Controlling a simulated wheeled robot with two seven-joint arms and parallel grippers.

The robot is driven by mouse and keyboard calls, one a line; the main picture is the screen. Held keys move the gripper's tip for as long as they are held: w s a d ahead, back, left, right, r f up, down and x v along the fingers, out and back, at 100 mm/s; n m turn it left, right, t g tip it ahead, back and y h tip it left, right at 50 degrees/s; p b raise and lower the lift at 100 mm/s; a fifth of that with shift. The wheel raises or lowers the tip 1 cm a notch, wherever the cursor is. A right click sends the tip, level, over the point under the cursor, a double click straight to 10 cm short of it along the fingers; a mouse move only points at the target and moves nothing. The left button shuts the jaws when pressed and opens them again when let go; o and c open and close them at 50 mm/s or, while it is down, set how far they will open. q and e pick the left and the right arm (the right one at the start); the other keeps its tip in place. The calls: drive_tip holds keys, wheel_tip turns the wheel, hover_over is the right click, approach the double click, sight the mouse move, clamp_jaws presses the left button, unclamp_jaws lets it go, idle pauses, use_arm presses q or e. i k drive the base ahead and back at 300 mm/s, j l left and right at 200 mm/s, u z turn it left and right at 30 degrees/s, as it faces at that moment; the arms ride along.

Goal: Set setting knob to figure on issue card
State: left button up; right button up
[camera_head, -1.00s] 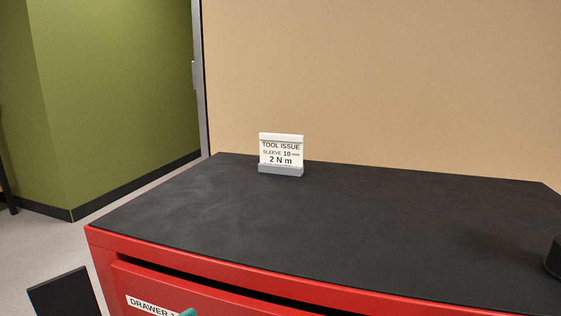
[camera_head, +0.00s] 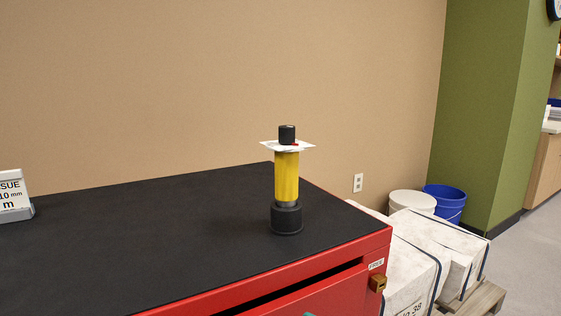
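The issue card (camera_head: 13,193) stands in a grey holder at the left edge of the view, cut off by the frame. Its visible text ends in "10 mm" and "m". A yellow upright tool (camera_head: 287,179) stands in a black round base (camera_head: 286,218) on the cabinet top. A black setting knob (camera_head: 287,134) tops it, above a white square plate (camera_head: 288,146) with a small red mark beside the knob. The plate's figures are too small to read. Neither gripper shows.
The red cabinet (camera_head: 340,255) has a black top (camera_head: 150,235), clear between card and tool. A brass padlock (camera_head: 377,283) hangs at its right corner. White strapped blocks (camera_head: 425,245) on a pallet, a white bucket (camera_head: 412,202) and a blue bucket (camera_head: 445,203) stand to the right.

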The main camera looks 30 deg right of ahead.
sight(286, 132)
drive_tip(key=l+z, duration=0.25)
drive_tip(key=l, duration=0.4)
drive_tip(key=l+z, duration=0.25)
drive_tip(key=l, duration=0.4)
